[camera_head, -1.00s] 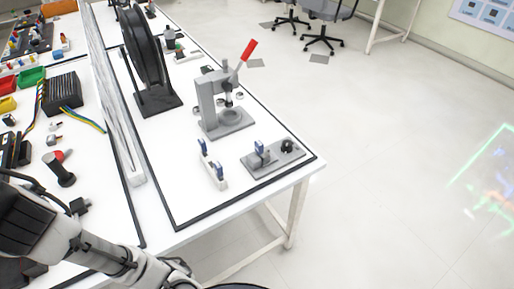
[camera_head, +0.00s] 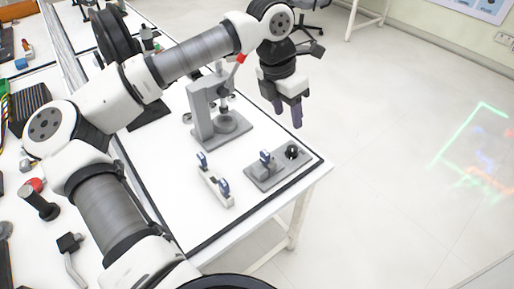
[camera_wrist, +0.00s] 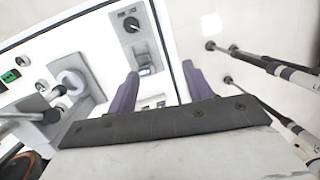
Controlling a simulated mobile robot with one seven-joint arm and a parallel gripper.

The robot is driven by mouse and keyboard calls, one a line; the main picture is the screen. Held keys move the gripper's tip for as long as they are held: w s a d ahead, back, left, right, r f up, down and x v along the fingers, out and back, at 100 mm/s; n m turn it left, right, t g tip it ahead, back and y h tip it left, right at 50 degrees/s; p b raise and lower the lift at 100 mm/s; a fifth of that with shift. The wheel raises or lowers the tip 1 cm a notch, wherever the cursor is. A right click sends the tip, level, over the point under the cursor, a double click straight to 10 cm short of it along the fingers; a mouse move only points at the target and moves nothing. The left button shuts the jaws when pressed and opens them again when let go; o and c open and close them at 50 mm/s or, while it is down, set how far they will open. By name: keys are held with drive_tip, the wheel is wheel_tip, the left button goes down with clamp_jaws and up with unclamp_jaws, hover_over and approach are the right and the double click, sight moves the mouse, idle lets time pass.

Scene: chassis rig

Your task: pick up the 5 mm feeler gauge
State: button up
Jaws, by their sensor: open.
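Several small blue-topped pieces stand near the table's front corner, and I cannot read a size on any. Two blue-topped pieces, a rear one (camera_head: 202,160) and a front one (camera_head: 223,188), stand in a narrow white holder (camera_head: 213,182). A third blue-topped piece (camera_head: 265,157) stands on a grey fixture (camera_head: 273,175) with a black knob (camera_head: 292,152). My gripper (camera_head: 287,113) is open and empty, fingers down, above and behind the fixture. In the wrist view, the fixture's blue-topped piece (camera_wrist: 144,70) shows between the purple fingers of my gripper (camera_wrist: 163,82).
A grey press (camera_head: 231,130) with a red-tipped lever stands behind the holder; it also shows in the wrist view (camera_wrist: 92,97). A black reel (camera_head: 117,38) stands farther back. The white table (camera_head: 215,222) is clear around the holder. Open floor lies right of its edge.

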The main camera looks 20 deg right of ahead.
drive_tip(key=w+a+f+y, duration=0.2)
drive_tip(key=w+a+f, duration=0.1)
drive_tip(key=a, duration=0.1)
drive_tip(key=p, duration=0.2)
hover_over(265, 153)
drive_tip(key=shift+n+t, duration=0.4)
drive_tip(key=f, duration=0.7)
drive_tip(key=shift+w+f, duration=0.1)
drive_tip(key=shift+w, duration=0.2)
drive_tip(key=shift+s+f+p, duration=0.15)
drive_tip(key=shift+f+p, duration=0.4)
drive_tip(key=shift+f, duration=0.95)
drive_tip(key=shift+s+f+p, duration=0.1)
drive_tip(key=shift+f+p, duration=0.45)
drive_tip(key=shift+f, duration=0.9)
clamp_jaws()
drive_tip(key=shift+r, duration=0.1)
